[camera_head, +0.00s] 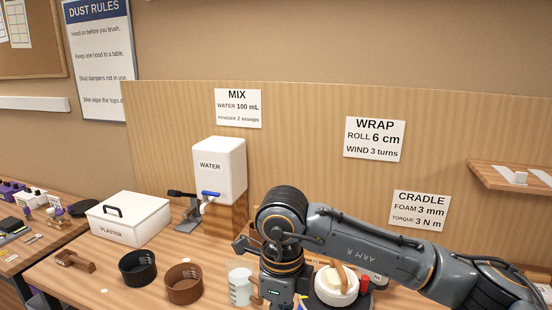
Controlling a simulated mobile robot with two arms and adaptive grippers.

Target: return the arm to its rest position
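My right arm (365,247), marked ARM R, comes in from the right and reaches across the front of the bench. Its forearm runs left to a rounded joint, and the wrist (282,262) bends straight down to the bottom edge. The fingers of my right gripper are below the picture, so I cannot see whether they hold anything. My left arm and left gripper are not in view.
Close around the wrist stand a clear measuring cup (240,286) and a white bowl (335,288). Further left are a brown bowl (184,284), a black bowl (138,267) and a plaster box (127,220). A water tank (219,170) stands behind.

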